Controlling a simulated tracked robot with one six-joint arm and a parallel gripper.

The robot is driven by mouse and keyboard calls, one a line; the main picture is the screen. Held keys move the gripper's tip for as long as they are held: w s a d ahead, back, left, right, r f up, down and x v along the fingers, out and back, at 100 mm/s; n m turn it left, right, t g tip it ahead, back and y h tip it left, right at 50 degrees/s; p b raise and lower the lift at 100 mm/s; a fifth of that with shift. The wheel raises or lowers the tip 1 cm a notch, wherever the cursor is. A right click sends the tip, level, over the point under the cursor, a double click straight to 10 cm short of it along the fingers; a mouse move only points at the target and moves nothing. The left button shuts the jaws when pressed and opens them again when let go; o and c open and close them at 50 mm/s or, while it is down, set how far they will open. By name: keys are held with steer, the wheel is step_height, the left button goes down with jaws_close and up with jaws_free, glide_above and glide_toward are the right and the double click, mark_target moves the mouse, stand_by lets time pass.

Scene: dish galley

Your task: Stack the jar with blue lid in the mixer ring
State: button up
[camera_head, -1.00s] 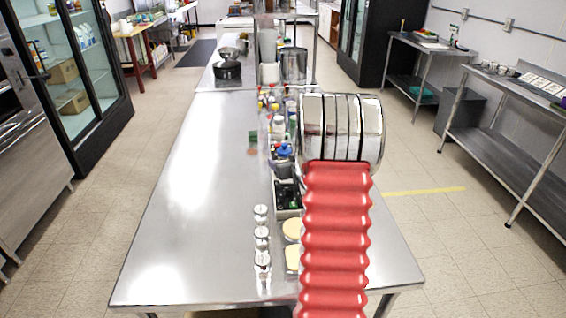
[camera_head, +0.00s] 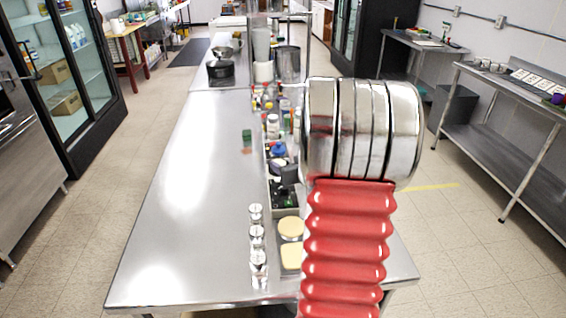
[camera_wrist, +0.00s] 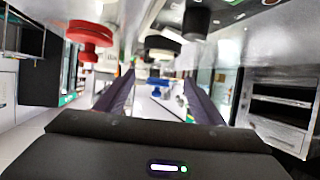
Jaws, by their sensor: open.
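My gripper (camera_wrist: 160,88) shows in the wrist view with its two dark fingers apart and nothing held between them. A blue thing (camera_wrist: 158,82) shows beyond and between the fingers; I cannot tell for sure that it is the jar's lid. In the head view a blue-topped item (camera_head: 278,149) stands among the clutter along the middle of the steel table, left of my arm. I cannot make out the mixer ring in either view. My gripper's fingers do not show in the head view, where my red, metal-ended arm covers the right of the table.
The steel table (camera_head: 185,210) is bare on its left side. Several small shakers (camera_head: 257,238) stand near its front, beside yellowish round and square items (camera_head: 291,229). Pots (camera_head: 221,72) stand farther back. A red knob-like thing (camera_wrist: 90,38) shows upper left in the wrist view.

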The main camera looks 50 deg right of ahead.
steer(key=shift+v, duration=1.4)
steer(key=shift+a, duration=0.1)
steer(key=a+r+g, duration=0.1)
steer(key=a+r, duration=0.2)
steer(key=a, duration=0.3)
steer(key=a+r+n+g, duration=0.1)
steer(key=a+r, duration=0.1)
steer(key=a, duration=0.5)
steer(key=a+r+g, duration=0.1)
steer(key=a+r, duration=0.2)
steer(key=a, duration=0.3)
steer(key=s+a+n+g+y, duration=0.1)
steer(key=s+a+n+y, duration=0.1)
steer(key=s+a, duration=0.6)
steer(key=s+a+n+g+y, duration=0.2)
steer(key=s+a, duration=0.7)
steer(key=a, duration=0.7)
steer(key=shift+f+g+y, duration=0.3)
steer(key=shift+y, duration=0.5)
steer(key=shift+w+a, duration=0.1)
steer(key=shift+c, duration=0.2)
